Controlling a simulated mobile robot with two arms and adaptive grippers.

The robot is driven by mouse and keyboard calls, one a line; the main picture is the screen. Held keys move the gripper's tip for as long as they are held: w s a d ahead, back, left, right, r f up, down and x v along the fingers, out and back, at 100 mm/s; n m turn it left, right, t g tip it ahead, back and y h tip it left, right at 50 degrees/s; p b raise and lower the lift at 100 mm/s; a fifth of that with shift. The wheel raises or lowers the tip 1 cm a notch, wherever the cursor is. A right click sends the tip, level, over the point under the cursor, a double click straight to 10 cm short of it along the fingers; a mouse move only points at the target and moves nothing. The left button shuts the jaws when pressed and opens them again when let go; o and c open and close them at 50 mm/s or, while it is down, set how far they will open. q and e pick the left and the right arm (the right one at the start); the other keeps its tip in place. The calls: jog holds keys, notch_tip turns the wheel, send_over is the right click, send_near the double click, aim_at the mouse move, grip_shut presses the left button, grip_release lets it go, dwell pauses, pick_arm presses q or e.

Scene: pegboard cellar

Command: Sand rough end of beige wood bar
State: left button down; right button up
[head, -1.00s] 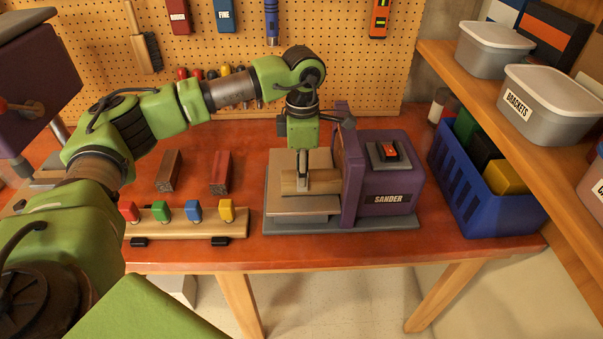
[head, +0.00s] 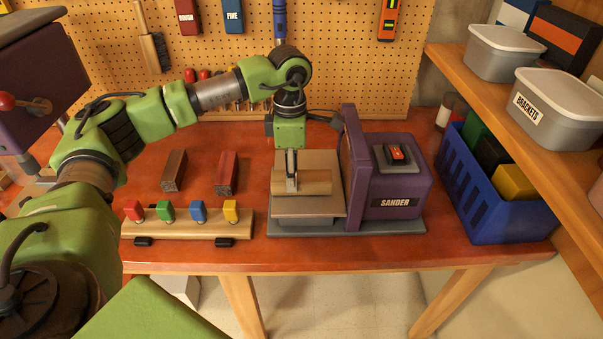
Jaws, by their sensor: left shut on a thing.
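The beige wood bar (head: 317,183) lies crosswise just over or on the tan table of the purple sander (head: 393,187). My left gripper (head: 291,185) points down and is shut on the bar left of its middle. The bar's right end is close to the sander's upright disc housing (head: 351,165), with a small gap showing. The state of that end is too small to tell. The sander has a red and black switch (head: 396,153) on top. My right gripper is not in view.
A brown bar (head: 174,170) and a red-brown bar (head: 227,172) lie left of the sander. A wooden rack (head: 188,228) with coloured clips stands in front of them. A blue crate (head: 500,218) stands at the right, under a shelf with grey boxes (head: 558,112). A pegboard (head: 340,60) closes the back.

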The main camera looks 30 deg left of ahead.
pick_arm(q)
jog(key=shift+s+a, duration=0.1)
jog(key=shift+a, duration=0.05)
jog(key=shift+r+p, duration=2.75)
jog(key=shift+r, duration=1.8)
